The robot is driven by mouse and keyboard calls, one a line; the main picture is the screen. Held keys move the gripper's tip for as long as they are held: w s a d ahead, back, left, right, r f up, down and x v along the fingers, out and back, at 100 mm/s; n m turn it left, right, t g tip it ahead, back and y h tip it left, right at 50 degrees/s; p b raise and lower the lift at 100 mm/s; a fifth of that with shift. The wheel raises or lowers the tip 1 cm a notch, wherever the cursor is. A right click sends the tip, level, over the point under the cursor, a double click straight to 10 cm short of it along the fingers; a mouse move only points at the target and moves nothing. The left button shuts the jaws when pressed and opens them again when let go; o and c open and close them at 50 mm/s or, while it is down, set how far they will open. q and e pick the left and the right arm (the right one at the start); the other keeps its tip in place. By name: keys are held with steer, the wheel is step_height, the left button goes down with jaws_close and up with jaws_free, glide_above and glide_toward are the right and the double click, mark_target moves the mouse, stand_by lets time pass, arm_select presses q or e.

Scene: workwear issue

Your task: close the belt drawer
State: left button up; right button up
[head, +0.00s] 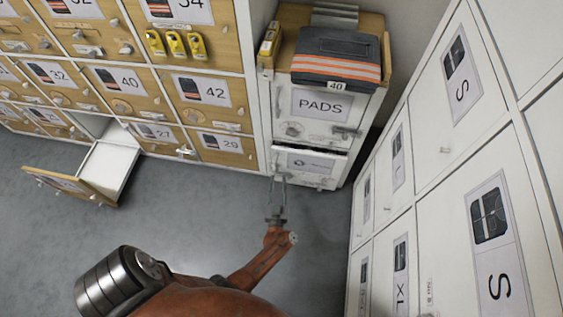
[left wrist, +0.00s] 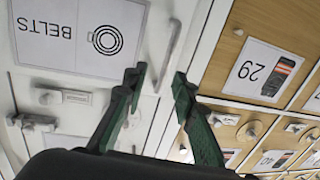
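The belt drawer (head: 322,177) is the low white front under the PADS drawer (head: 314,117) in the narrow white cabinet. A dark gap shows along its top edge, so it looks slightly out; how far is hard to tell. In the left wrist view its BELTS label (left wrist: 82,34) appears upside down, with a bar handle (left wrist: 171,52) beside it. My left gripper (head: 279,181) is in front of the drawer's left side. Its fingers (left wrist: 158,74) are apart with nothing between them; contact with the front is unclear. My right gripper is out of view.
A wooden-front drawer (head: 72,185) stands pulled out at the left, near the floor. Numbered wooden lockers (head: 205,92) fill the left wall. Tall white lockers (head: 445,225) stand close on the right. A folded dark garment with orange stripes (head: 338,62) lies on the cabinet. Grey floor (head: 180,220) is clear.

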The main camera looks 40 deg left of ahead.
mark_target(277, 167)
arm_select(q)
steer(key=shift+n+g+y, duration=0.3)
steer(key=shift+y, duration=0.2)
steer(key=b+x, duration=0.1)
steer(key=x, duration=0.3)
steer(key=b+x, duration=0.1)
steer(key=x, duration=0.3)
steer(key=shift+s+a+b, duration=0.2)
steer(key=shift+a+b, duration=0.05)
steer(key=shift+b, duration=0.05)
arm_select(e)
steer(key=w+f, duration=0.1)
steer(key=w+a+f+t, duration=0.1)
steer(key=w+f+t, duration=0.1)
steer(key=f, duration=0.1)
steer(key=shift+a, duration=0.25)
arm_select(q)
steer(key=shift+c, duration=0.5)
jaws_close()
